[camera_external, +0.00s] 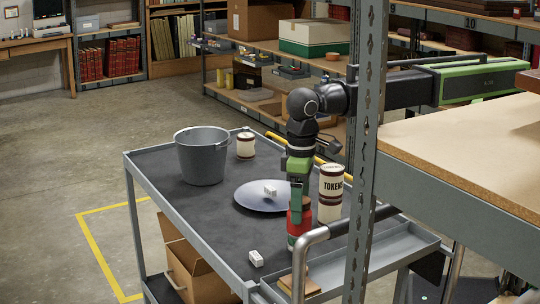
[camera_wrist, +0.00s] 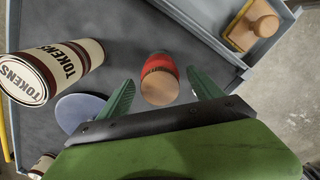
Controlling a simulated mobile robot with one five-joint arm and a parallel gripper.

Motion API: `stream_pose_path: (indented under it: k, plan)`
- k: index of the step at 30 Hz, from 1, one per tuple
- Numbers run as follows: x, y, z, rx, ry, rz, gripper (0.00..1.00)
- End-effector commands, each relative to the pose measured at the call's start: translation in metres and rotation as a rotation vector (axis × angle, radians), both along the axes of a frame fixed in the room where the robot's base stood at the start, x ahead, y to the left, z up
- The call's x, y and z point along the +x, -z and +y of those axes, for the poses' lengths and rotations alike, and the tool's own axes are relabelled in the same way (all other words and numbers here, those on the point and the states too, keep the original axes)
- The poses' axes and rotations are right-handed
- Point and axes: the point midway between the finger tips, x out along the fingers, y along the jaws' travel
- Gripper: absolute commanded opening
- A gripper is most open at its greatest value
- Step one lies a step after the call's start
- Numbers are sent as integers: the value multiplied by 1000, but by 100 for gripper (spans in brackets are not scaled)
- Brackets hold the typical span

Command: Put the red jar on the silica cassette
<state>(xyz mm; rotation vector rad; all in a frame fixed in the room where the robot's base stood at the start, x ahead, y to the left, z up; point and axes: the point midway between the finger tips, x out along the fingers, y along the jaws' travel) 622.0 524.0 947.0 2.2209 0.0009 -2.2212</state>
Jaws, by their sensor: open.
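The red jar (camera_external: 306,216) stands upright on the dark top of the grey cart, partly covered by my gripper. In the wrist view the red jar (camera_wrist: 160,65) shows its round tan lid. My gripper (camera_external: 297,203) points down at the jar from above. In the wrist view its green fingers are open, one on each side of the jar (camera_wrist: 160,82), with gaps visible. Two small white blocks are in view: one (camera_external: 270,191) on the blue-grey plate (camera_external: 250,202), one (camera_external: 256,258) near the cart's front edge. I cannot tell which is the silica cassette.
A TOKENS tin (camera_external: 330,190) stands close beside the jar; it also shows in the wrist view (camera_wrist: 85,58). A grey bucket (camera_external: 201,158) and a smaller tin (camera_external: 245,145) stand farther back. A shelf upright (camera_external: 366,130) rises in front of the cart's right side.

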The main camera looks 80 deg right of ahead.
Motion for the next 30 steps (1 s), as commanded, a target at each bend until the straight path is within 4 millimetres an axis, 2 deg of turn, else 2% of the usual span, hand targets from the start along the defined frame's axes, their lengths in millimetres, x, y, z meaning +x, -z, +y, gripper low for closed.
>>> stream_pose_path:
  k: [1,9,12,16,25,26,28,29,30]
  plan:
    - [0,-20,0,0,0,0,75]
    - [0,-81,0,0,0,0,75]
    - [0,-96,0,0,0,0,75]
    - [0,-102,0,0,0,0,75]
    - [0,-100,-1,0,0,0,75]
    - [1,-100,-4,0,1,0,75]
    - [7,-100,-28,0,6,0,75]
    - [11,-100,-46,-1,8,0,75]
    - [17,-100,-77,-1,11,0,75]
